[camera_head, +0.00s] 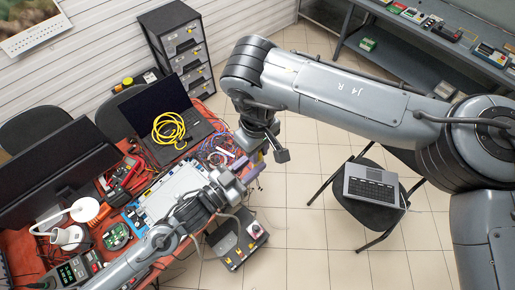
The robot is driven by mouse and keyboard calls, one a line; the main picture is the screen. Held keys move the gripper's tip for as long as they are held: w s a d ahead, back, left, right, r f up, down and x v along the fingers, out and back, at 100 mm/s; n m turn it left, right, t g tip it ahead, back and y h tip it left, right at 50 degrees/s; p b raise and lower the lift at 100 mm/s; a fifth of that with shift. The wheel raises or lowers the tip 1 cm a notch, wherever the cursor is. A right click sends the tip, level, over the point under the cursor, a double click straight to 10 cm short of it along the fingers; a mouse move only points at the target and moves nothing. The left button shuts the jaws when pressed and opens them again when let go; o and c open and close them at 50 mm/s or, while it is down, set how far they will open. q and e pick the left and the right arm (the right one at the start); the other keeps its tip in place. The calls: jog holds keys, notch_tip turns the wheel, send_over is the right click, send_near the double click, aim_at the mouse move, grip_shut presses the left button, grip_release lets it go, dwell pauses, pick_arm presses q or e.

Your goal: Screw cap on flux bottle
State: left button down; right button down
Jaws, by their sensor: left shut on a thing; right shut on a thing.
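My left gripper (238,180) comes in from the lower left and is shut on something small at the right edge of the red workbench. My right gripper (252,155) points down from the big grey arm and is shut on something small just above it. The two grippers are very close together. Purple parts (253,172) show between and beside them; I cannot tell whether these are finger pads or held things. The flux bottle and its cap cannot be made out, as the grippers and wrists cover that spot.
The red workbench (112,240) carries a laptop with a yellow cable coil (169,129), a white-and-blue tray (170,190), a green circuit board (117,236) and loose wires.

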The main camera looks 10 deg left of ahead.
jog(key=c, duration=0.9)
grip_release()
jog(key=shift+o, duration=0.2)
jog(key=shift+r, duration=0.1)
notch_tip(320, 180, up, 12)
jog(key=shift+n, duration=0.3)
